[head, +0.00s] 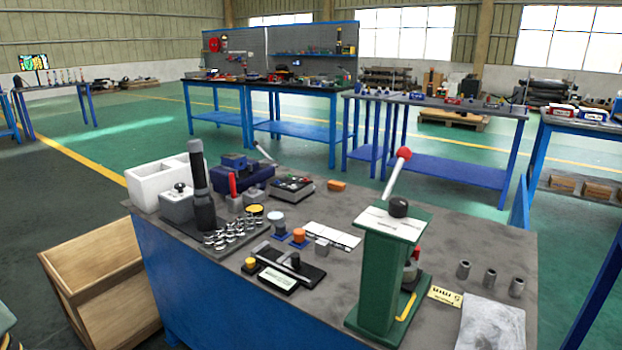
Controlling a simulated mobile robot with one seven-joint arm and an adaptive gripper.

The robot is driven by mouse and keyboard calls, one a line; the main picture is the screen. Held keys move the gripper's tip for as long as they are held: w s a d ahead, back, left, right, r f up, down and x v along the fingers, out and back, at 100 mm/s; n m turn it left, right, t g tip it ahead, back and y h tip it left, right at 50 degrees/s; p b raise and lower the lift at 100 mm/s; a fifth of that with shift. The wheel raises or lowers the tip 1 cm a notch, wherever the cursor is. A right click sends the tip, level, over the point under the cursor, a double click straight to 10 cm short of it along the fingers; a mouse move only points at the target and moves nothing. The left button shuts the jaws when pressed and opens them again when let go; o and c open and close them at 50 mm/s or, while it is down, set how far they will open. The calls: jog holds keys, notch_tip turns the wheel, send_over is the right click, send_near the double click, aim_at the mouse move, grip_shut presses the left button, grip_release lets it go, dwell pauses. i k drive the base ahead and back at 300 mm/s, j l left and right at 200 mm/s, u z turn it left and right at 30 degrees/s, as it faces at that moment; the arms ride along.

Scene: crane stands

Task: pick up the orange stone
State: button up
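A small orange block (337,185), which looks like the orange stone, lies on the grey top of the blue workbench (460,225) near its far edge. It is right of a grey and black box-shaped device (292,188), with a small gap between them. Nothing covers it. An orange round knob (299,234) on a blue base stands nearer, in the middle of the bench. My gripper is not in view.
A green press (380,280) with a red-balled lever (403,154) stands at the bench's front right. A tall black tool (202,190) and a white block container (150,182) stand at left. Metal cylinders (490,278) stand at right. The bench top right of the orange block is mostly bare.

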aim_at(333, 185)
jog(key=i+j+z, duration=0.25)
jog(key=j+z, duration=0.25)
jog(key=j, duration=0.6)
jog(key=j+z, duration=0.45)
jog(key=j, duration=0.65)
jog(key=i+j, duration=0.1)
jog(key=i, duration=0.9)
jog(key=l+z, duration=0.05)
